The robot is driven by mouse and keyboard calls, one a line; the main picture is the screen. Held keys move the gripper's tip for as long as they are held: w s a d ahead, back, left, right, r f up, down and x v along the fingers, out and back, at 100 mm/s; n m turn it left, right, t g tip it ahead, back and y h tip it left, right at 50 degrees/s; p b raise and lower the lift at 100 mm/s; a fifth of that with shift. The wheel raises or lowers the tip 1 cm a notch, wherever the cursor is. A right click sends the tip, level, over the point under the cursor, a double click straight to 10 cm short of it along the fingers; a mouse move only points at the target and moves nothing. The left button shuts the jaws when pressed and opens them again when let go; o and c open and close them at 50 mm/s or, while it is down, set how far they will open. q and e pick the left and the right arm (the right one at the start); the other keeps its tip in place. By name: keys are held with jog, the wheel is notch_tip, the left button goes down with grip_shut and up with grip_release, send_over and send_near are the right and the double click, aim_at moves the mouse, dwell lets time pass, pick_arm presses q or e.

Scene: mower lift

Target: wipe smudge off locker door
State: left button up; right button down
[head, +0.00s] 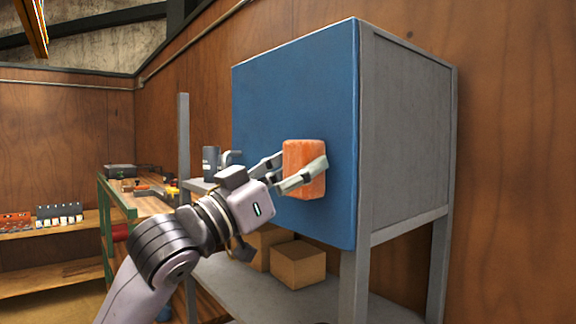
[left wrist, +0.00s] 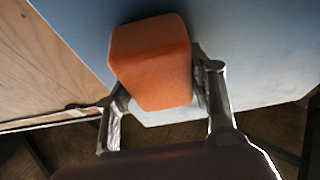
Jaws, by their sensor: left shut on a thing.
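A blue locker door (head: 290,95) fronts a grey metal locker, and it fills the upper part of the left wrist view (left wrist: 235,45). My left gripper (head: 303,176) is shut on an orange sponge (head: 304,160). The sponge is at the lower right part of the door, against it or very close to it. In the left wrist view the sponge (left wrist: 152,62) sits between the two fingers (left wrist: 160,88). I see no smudge on the visible door; the sponge and gripper hide part of it. My right gripper is not in view.
The locker's grey frame (head: 408,120) stands against a wood-panelled wall. Cardboard boxes (head: 298,264) sit on a grey shelf (head: 330,300) below the door. A workbench with tools (head: 150,190) and wooden shelves (head: 50,230) are at the left.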

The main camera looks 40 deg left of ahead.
aim_at(264, 154)
pick_arm(q)
jog(key=shift+d, duration=0.2)
jog(key=shift+w+a+f+b, duration=0.1)
jog(key=shift+a+b, duration=0.2)
jog(key=shift+a, duration=0.3)
jog(key=shift+w+a+b, duration=0.35)
jog(key=shift+w+a, duration=0.2)
jog(key=shift+a, duration=1.25)
jog(key=shift+w+a+b, duration=0.4)
jog(key=shift+w+a, duration=0.1)
jog(key=shift+a, duration=1.35)
jog(key=shift+w+a+b, duration=0.35)
jog(key=shift+w+a, duration=0.2)
jog(key=shift+a, duration=1.25)
jog(key=shift+w+a, duration=0.15)
jog(key=shift+a, duration=0.4)
jog(key=shift+w+a, duration=0.15)
jog(key=shift+a, duration=0.4)
jog(key=shift+d, duration=0.1)
